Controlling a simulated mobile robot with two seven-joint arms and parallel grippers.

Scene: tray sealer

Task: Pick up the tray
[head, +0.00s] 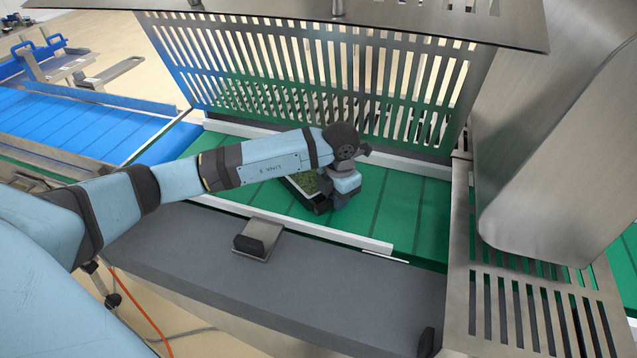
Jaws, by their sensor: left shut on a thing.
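The tray (291,186) is a small container with a pale rim and green contents, on or just above the green conveyor belt. My left arm reaches in from the left across the grey ledge. My left gripper (322,205) points down at the tray's right end and is shut on it. The wrist and gripper hide much of the tray, so I cannot tell whether it touches the belt. My right gripper is not in view.
The green belt (408,210) runs between white guide rails (345,238). A slotted metal guard (300,75) stands behind. A steel housing (550,130) rises at the right. A blue conveyor (90,125) lies at the left. A black block on a metal plate (258,237) sits on the grey ledge.

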